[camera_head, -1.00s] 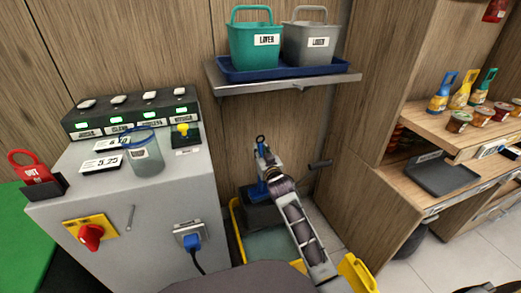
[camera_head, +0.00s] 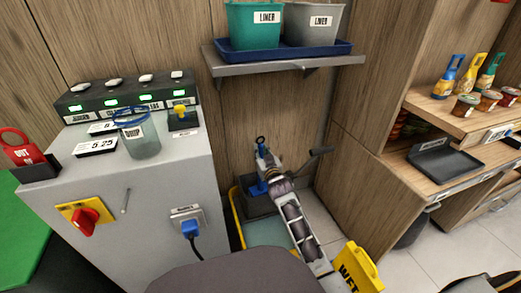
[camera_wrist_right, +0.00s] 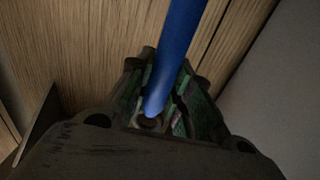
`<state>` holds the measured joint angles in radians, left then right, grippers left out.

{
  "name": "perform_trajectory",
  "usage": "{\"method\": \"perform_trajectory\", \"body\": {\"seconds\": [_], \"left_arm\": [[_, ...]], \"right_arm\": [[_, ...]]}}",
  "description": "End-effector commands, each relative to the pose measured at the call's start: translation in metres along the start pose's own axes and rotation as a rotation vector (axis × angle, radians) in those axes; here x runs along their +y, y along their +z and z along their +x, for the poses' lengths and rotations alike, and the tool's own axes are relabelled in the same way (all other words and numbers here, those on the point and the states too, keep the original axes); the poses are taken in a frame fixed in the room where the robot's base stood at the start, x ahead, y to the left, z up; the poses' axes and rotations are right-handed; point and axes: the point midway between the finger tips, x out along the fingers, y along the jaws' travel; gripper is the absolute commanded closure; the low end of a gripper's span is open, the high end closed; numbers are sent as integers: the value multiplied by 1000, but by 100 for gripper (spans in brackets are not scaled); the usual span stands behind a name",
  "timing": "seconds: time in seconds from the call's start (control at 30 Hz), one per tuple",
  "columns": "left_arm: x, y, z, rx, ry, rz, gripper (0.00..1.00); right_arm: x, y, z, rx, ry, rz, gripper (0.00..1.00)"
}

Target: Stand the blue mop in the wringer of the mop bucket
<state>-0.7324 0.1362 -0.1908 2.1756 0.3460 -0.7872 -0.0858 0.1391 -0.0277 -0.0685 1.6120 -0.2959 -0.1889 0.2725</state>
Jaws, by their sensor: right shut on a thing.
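The blue mop (camera_head: 261,150) shows in the head view as a short blue handle end with a loop above my right gripper and a blue part below it. My right gripper (camera_head: 264,164) is shut on the mop handle, seen close up as a blue shaft (camera_wrist_right: 178,50) between the fingers in the right wrist view. The yellow mop bucket (camera_head: 238,226) stands on the floor in the corner, with its dark grey wringer (camera_head: 258,207) at the back. The mop is over the wringer; my arm hides its lower end, so I cannot tell how deep it sits. My left gripper is out of view.
A grey machine cabinet (camera_head: 150,220) stands close on the left. A shelf (camera_head: 290,65) with a green and a grey bin is above. Wooden shelving (camera_head: 375,190) is on the right, and a yellow wet-floor sign (camera_head: 357,268) stands at front right.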

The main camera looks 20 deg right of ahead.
Motion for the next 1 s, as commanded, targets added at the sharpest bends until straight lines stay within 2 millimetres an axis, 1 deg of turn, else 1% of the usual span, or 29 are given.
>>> {"method": "perform_trajectory", "body": {"seconds": [0.17,0.6,0.8,1.0], "left_arm": [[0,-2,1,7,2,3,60],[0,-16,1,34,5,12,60],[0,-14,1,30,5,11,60],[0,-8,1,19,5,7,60]], "right_arm": [[0,11,0,3,0,1,100],[0,39,0,3,0,0,100],[0,45,0,3,0,0,100],[0,46,0,4,0,0,100]]}}
